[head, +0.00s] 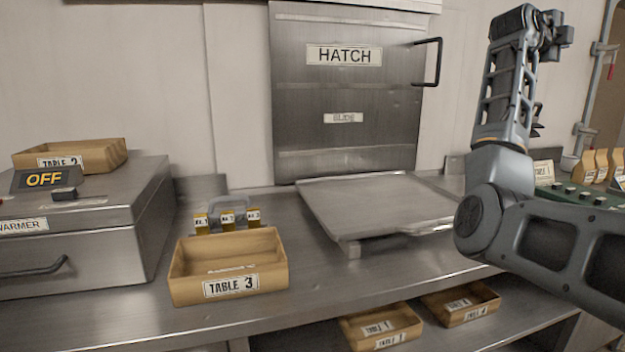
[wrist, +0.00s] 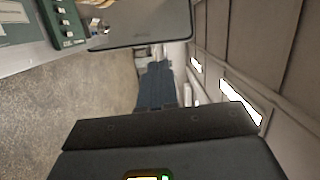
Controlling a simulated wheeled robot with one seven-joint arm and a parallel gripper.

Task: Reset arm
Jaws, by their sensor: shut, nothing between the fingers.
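My arm rises at the right of the head view, with its forearm standing nearly upright. My gripper (head: 562,36) is at its top, high in front of the pale wall and well above the counter. It is shut and holds nothing. The fingertips are small and partly hidden in the head view. In the wrist view, a dark block of my own hardware fills the bottom.
A steel counter holds a TABLE 3 box (head: 229,267), a flat tray (head: 380,205) below the closed hatch (head: 345,90), and a warmer (head: 80,235) marked OFF. More boxes (head: 380,325) sit on a lower shelf. A green panel (head: 580,195) is behind my arm.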

